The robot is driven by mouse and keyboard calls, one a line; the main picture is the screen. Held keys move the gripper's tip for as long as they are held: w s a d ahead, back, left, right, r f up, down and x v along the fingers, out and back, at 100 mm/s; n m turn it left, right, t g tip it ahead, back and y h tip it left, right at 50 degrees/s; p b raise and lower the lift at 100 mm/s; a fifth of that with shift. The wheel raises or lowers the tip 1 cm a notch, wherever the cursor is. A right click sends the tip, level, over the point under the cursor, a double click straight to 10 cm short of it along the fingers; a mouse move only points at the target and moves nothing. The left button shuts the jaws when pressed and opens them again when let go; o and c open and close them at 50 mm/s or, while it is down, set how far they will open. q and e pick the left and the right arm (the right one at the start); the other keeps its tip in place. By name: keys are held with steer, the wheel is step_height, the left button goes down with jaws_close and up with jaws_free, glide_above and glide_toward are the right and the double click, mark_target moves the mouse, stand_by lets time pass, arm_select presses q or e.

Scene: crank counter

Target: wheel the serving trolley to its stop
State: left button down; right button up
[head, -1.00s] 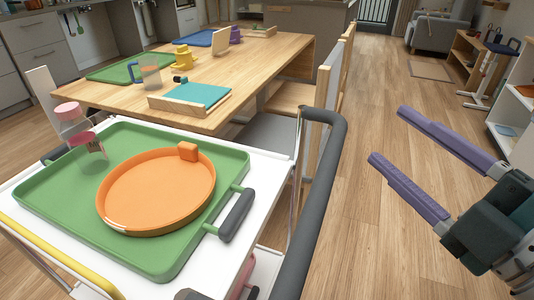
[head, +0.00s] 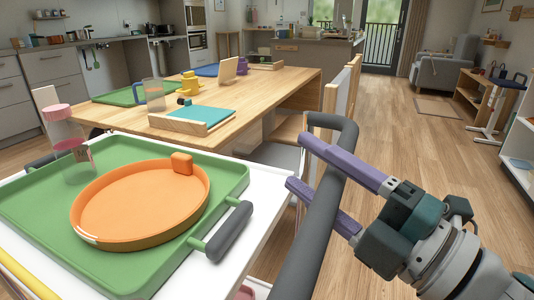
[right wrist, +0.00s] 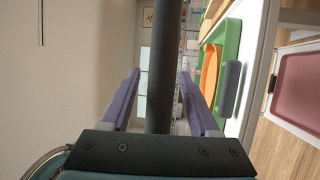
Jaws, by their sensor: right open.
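The serving trolley has a white top (head: 262,222) in the lower left of the head view. Its dark grey push handle (head: 325,215) rises along the trolley's right side. My right gripper (head: 298,165) is open at the handle, with one purple finger passing on the far side and the other reaching near it. In the right wrist view the handle bar (right wrist: 163,70) runs between the two spread fingers of my right gripper (right wrist: 160,100); I cannot tell whether either touches it. My left gripper is not in view. The trolley's stop cannot be made out.
On the trolley are a green tray (head: 40,235), an orange plate (head: 140,205) and a clear pink-lidded bottle (head: 70,150). A wooden table (head: 275,90) with chairs (head: 345,95) stands just beyond. Open wooden floor (head: 420,150) lies to the right.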

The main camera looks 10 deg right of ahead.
steer(key=shift+w+a, duration=0.2)
steer(key=shift+w, duration=0.15)
jaws_close()
stand_by(0.3)
stand_by(0.9)
